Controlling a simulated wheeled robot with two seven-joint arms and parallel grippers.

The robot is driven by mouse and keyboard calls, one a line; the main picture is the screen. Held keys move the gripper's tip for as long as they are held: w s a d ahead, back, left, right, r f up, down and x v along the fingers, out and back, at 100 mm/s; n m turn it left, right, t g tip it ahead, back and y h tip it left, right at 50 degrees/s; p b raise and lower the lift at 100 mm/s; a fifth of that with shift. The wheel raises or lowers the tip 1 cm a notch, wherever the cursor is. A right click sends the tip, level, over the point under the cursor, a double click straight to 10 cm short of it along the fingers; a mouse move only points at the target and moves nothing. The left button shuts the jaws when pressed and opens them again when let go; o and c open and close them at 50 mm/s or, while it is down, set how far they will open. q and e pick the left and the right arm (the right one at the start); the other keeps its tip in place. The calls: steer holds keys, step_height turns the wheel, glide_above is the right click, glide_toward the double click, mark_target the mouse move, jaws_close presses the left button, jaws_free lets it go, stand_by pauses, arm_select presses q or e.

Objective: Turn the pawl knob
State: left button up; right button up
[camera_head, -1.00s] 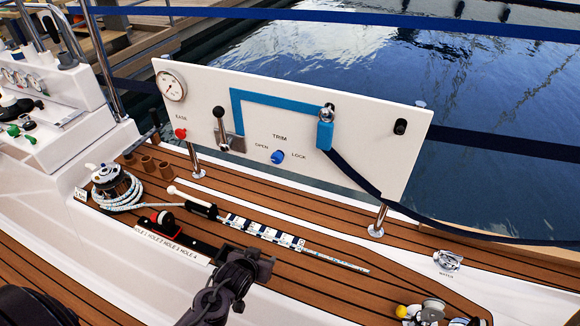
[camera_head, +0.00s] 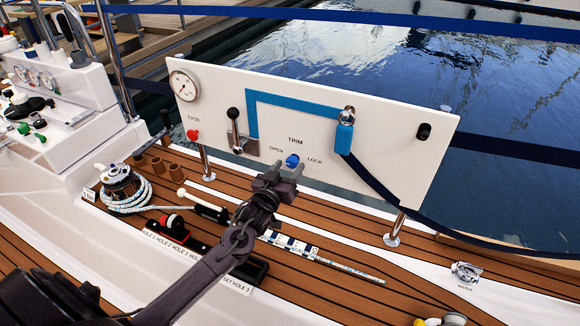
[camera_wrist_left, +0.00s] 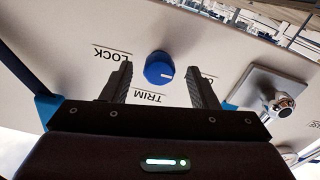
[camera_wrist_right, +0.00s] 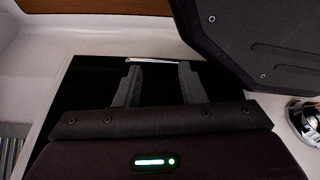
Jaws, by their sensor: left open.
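The pawl knob (camera_head: 292,161) is a small round blue knob on the white panel (camera_head: 390,180), between the words OPEN and LOCK and below TRIM. My left gripper (camera_head: 277,174) is just in front of and below it in the head view. In the left wrist view the blue knob (camera_wrist_left: 159,68) lies between the two open fingers (camera_wrist_left: 160,85), with clear space on both sides; its white mark points to the right in that view. I cannot tell how far the fingertips are from the panel. My right gripper (camera_wrist_right: 160,85) shows only in its own wrist view, its fingers apart with nothing visible between them.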

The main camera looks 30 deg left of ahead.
arm_select(q)
steer(key=shift+w, duration=0.75)
steer(key=c, duration=1)
